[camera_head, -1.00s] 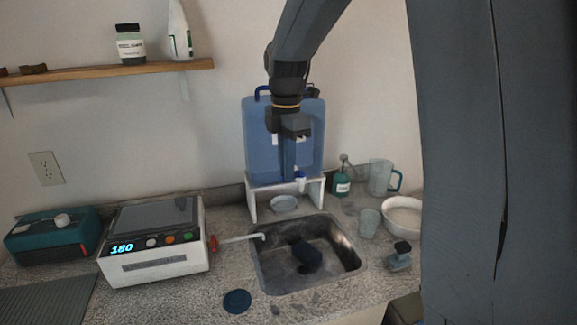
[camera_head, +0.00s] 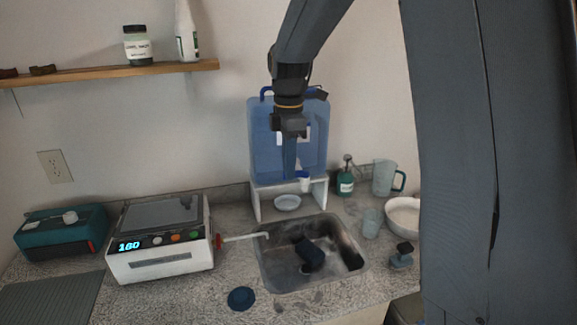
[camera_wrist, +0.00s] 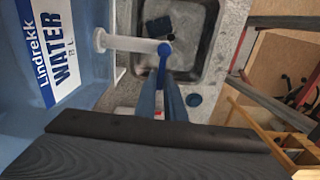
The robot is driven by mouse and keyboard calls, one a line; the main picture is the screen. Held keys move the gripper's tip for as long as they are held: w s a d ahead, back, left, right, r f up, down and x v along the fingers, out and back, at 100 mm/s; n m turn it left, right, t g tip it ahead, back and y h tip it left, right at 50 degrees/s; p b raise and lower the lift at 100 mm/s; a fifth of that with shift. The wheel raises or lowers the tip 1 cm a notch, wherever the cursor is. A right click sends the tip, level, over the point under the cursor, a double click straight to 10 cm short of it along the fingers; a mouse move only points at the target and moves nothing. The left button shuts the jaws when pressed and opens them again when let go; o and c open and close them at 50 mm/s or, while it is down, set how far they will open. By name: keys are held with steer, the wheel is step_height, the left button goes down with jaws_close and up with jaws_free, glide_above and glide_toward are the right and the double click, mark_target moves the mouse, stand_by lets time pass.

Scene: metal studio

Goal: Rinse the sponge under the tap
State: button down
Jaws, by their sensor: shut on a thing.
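A dark blue block (camera_head: 311,254), which looks like the sponge, lies in the metal sink (camera_head: 275,278). In the wrist view a dark shape (camera_wrist: 158,27) lies in the sink. The tap (camera_head: 304,185) is a white spout with a blue lever on the blue water container (camera_head: 262,140), above the back of the sink. The spout (camera_wrist: 125,43) and blue lever (camera_wrist: 164,50) show in the wrist view. My gripper (camera_head: 298,174) is in front of the container, its fingertips (camera_wrist: 165,72) shut on the lever. I cannot tell whether water is running.
A white stand holds the container, with a small bowl (camera_head: 287,202) beneath. A soap bottle (camera_head: 346,182), jug (camera_head: 383,178), glass (camera_head: 371,224), bowl (camera_head: 403,230) and brush (camera_head: 402,256) stand right. A dark blue disc (camera_head: 241,298) lies in front.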

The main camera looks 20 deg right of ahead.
steer(key=c, duration=1.8)
jaws_free()
steer(key=shift+r+b, duration=1.25)
steer(key=shift+r, duration=2.7)
